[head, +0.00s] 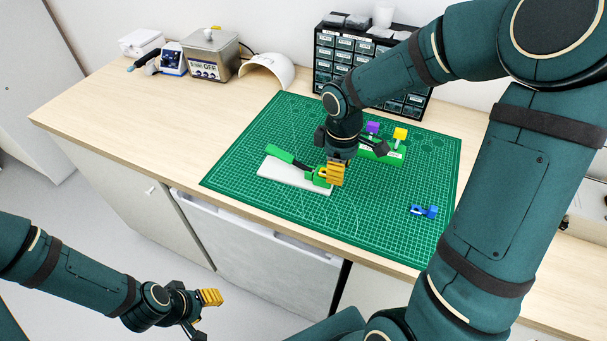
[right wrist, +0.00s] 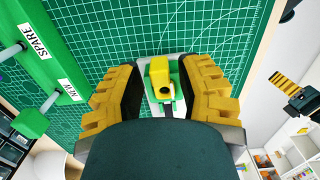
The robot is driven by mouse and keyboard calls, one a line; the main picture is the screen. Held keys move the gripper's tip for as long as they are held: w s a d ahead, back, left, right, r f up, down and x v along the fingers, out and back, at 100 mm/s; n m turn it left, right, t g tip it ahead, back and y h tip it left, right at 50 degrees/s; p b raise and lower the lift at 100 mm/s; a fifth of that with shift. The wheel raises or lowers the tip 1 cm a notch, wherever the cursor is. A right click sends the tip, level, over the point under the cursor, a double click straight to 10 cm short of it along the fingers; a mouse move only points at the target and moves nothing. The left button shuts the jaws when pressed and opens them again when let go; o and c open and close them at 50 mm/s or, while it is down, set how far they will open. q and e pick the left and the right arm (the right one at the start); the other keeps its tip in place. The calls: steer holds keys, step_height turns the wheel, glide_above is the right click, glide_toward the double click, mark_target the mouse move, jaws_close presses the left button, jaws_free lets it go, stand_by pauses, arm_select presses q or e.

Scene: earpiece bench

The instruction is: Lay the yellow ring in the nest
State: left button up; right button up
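A yellow block-like piece with a dark round opening, apparently the yellow ring (right wrist: 160,72), shows between my right fingers in the right wrist view. It sits at the green holder, apparently the nest (right wrist: 174,78), on a white plate (head: 290,176). I cannot tell whether it is fully seated. My right gripper (head: 335,173) is over the plate's right end, with its fingers apart on either side of the yellow piece and gaps visible. In the head view the fingers mostly hide it. My left gripper (head: 204,312) hangs open and empty off the bench's front.
A green rack (right wrist: 50,65) labelled SPARE and NEW stands behind the plate. It carries a purple block (head: 373,127) and a yellow block (head: 400,134). A blue piece (head: 424,211) lies on the right of the green mat (head: 250,140). Drawers (head: 335,55) stand at the back.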

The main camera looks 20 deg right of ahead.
steer(key=shift+r, duration=0.1)
step_height(320, 180, up, 12)
steer(key=shift+a, duration=0.15)
stand_by(0.6)
steer(key=shift+w, duration=0.1)
